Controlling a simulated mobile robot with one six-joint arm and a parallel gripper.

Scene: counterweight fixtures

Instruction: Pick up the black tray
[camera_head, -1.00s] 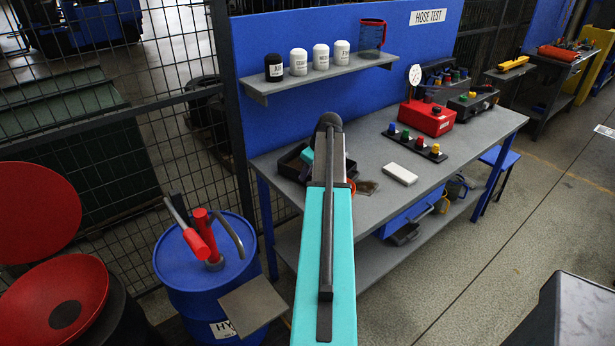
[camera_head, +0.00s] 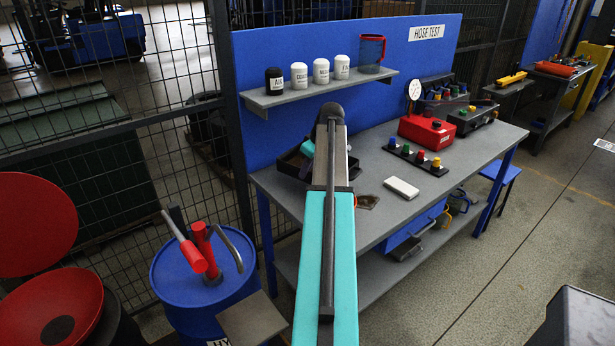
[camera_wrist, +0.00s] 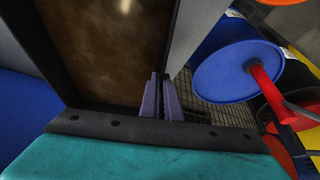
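The black tray (camera_head: 286,163) is at the left end of the bench, partly hidden behind my arm, and looks raised a little above the bench top. In the wrist view, its dark wall (camera_wrist: 65,45) frames a brownish, shiny floor. My gripper (camera_wrist: 161,97) has purple fingers close together, shut on the tray wall nearest the drum. In the head view my gripper is mostly hidden by the arm and tray.
The bench (camera_head: 445,180) holds a white block (camera_head: 401,187), a row of coloured knobs (camera_head: 419,157) and a red box (camera_head: 426,130). A shelf (camera_head: 320,92) with several bottles is above. A blue drum (camera_head: 190,270) with a red pump stands left.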

